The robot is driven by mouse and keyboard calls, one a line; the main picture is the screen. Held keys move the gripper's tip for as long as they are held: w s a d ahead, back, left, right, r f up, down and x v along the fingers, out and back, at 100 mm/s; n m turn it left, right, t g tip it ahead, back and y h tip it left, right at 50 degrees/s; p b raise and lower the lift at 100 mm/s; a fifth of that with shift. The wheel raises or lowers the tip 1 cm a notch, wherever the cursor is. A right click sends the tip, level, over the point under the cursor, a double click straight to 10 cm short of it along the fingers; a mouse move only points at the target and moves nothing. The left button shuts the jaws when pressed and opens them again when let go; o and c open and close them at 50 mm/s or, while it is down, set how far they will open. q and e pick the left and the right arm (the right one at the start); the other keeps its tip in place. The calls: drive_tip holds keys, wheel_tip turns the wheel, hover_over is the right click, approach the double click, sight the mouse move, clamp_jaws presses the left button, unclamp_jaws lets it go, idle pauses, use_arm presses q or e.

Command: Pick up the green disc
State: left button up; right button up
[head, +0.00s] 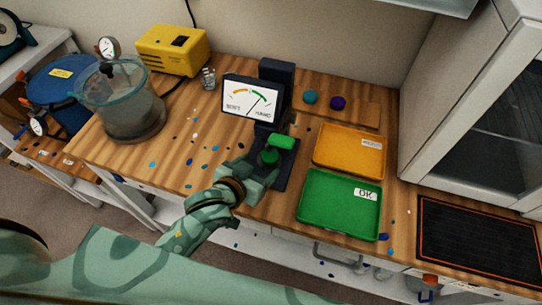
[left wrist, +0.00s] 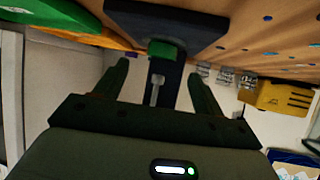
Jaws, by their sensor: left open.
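The green disc (head: 268,157) sits on the dark base of a tester with a dial (head: 250,98), below a bright green part (head: 282,142) that looks like its handle. In the left wrist view, which looks upside down, the green disc (left wrist: 163,50) lies on the dark base plate, with a metal plunger (left wrist: 157,90) close to it. My left gripper (head: 264,172) is open at the tester's base, close to the disc. In the left wrist view its fingers (left wrist: 160,82) point toward the disc, one on either side of its line; I see no contact. My right gripper is not in view.
An orange tray (head: 350,146) and a green tray labelled OK (head: 318,221) stand right of the tester. A teal piece (head: 310,96) and a purple piece (head: 338,103) sit behind. A clear chamber (head: 133,118) and yellow box (head: 172,49) stand left. Small coloured spots dot the bench.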

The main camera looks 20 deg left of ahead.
sight(269, 156)
use_arm(q)
drive_tip(key=shift+w+d+f, duration=0.15)
drive_tip(key=shift+w+f, duration=0.2)
drive_tip(key=shift+w, duration=0.25)
drive_tip(key=b+x, duration=0.1)
drive_tip(key=x, duration=0.4)
drive_tip(key=shift+w+r+b, duration=0.1)
drive_tip(key=shift+w+b, duration=0.1)
drive_tip(key=shift+b, duration=0.15)
drive_tip(key=shift+s+r, duration=0.1)
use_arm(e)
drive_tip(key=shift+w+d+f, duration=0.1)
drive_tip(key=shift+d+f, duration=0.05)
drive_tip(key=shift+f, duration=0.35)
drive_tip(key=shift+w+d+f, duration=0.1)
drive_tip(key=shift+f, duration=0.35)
use_arm(q)
drive_tip(key=c, duration=1.1)
